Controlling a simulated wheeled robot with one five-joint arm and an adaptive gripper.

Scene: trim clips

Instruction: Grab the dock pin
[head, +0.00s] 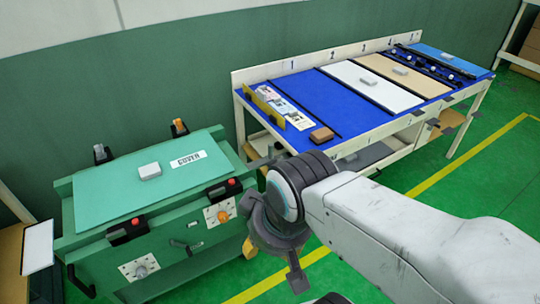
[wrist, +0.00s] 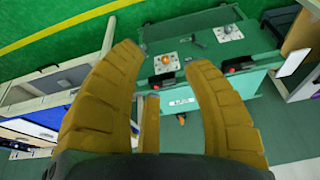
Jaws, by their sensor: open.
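A small handle (head: 188,248) sits between the plates. My gripper (head: 249,226) is just right of the cart's front, seen partly behind my arm. In the wrist view my gripper (wrist: 162,57) is open and empty, its ochre fingers spread wide. A knob plate (wrist: 166,63) shows between the fingertips, beyond them; another (wrist: 228,33) shows right of them.
A label plate (head: 188,158) and a pale block (head: 149,171) lie on the cart's top. Black clips with red buttons (head: 230,184) line its front edge. A white-framed table (head: 350,125) with coloured panels stands close behind my arm. Green floor (head: 470,170) is clear at right.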

